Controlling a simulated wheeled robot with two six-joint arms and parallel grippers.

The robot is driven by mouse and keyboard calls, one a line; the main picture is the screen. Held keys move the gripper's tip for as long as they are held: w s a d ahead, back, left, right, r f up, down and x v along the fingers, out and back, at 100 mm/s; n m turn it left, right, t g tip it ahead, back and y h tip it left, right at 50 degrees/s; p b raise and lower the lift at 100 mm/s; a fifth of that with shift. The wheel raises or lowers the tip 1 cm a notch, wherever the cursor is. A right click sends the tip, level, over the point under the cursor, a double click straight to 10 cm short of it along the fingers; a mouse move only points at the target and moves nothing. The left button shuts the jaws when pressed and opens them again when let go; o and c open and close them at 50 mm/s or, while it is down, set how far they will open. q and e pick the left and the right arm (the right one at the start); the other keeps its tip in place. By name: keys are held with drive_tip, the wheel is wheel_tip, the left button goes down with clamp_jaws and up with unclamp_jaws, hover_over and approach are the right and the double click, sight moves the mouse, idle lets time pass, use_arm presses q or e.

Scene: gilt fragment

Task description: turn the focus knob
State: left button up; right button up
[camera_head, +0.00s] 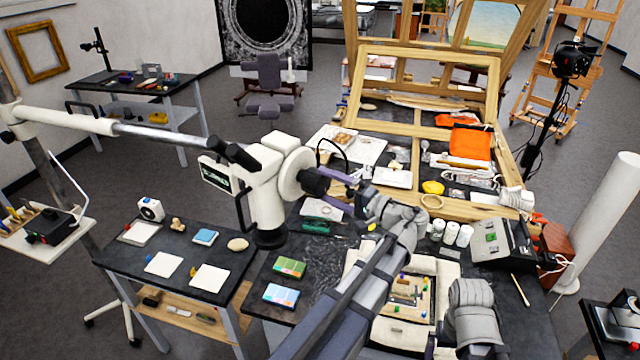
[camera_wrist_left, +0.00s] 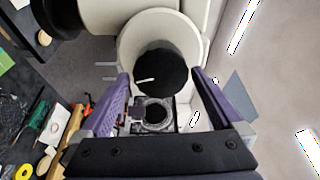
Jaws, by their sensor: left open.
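The microscope (camera_head: 268,180) is white with black eyepieces and hangs from a long jointed arm. The focus knob (camera_head: 313,181) is a black cylinder on the right side of its round white housing. In the left wrist view the knob (camera_wrist_left: 160,70) shows its dark face with a short white mark, inside a white round collar. My left gripper (camera_head: 330,188) is open, facing the knob from the right. In the left wrist view its purple fingers (camera_wrist_left: 160,84) stand on either side of the knob, with gaps visible. Contact cannot be told. My right gripper is out of view.
A dark bench (camera_head: 262,262) with small colored boxes lies below the microscope. A wooden easel frame (camera_head: 505,165) with trays and an orange cloth stands behind to the right. A side table (camera_head: 128,262) stands at left. Bottles (camera_head: 450,234) stand right of my left arm.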

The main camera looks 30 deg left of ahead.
sight(325, 186)
use_arm(q)
drive_tip(key=shift+s+d, duration=0.15)
drive_tip(key=shift+d, duration=1)
drive_tip(key=shift+s+d, duration=0.1)
drive_tip(key=shift+d, duration=1)
drive_tip(key=shift+f, duration=0.1)
